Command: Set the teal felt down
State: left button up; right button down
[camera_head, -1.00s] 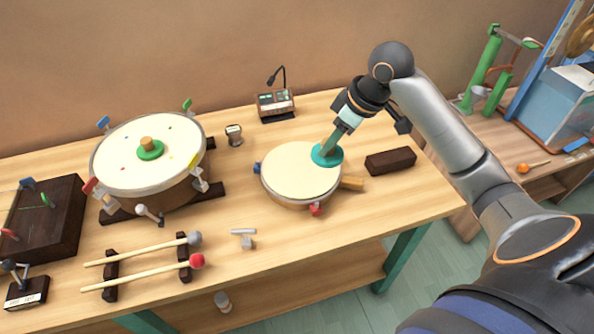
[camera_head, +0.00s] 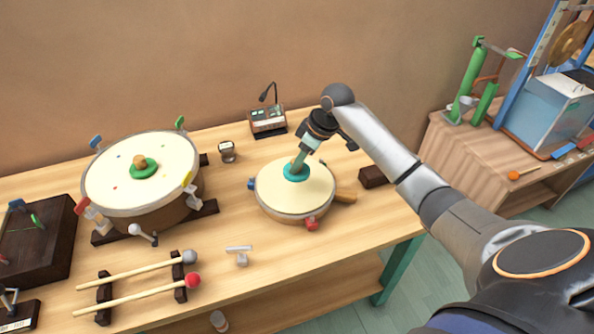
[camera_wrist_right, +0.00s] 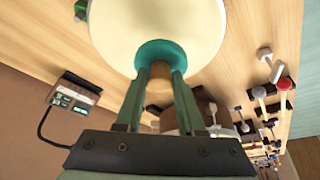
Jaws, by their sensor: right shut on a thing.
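The teal felt (camera_head: 296,174) is a round disc with a wooden knob (camera_wrist_right: 159,72) on top. My right gripper (camera_head: 299,161) is shut on it, with its two fingers on either side of the knob in the right wrist view (camera_wrist_right: 159,82). The felt (camera_wrist_right: 160,50) is over the cream head of the small drum (camera_head: 292,200), a little toward the back of its middle. I cannot tell whether it touches the head. My left gripper is not in view.
A larger drum (camera_head: 120,187) with a green felt (camera_head: 143,172) stands at the left. Two mallets (camera_head: 138,290) lie on dark rests in front. A dark block (camera_head: 372,176) is right of the small drum. A device with a microphone (camera_head: 268,121) stands behind.

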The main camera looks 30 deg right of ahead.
jog(key=shift+w+d+f, duration=0.1)
jog(key=shift+w+f, duration=0.65)
jog(key=shift+f, duration=1.6)
jog(key=shift+f, duration=0.2)
jog(key=c, duration=0.5)
grip_release()
jog(key=v, duration=1.2)
jog(key=shift+d+r+p, duration=0.1)
jog(key=shift+r+p, duration=0.15)
jog(key=shift+p, duration=0.15)
jog(key=shift+s+f, duration=0.1)
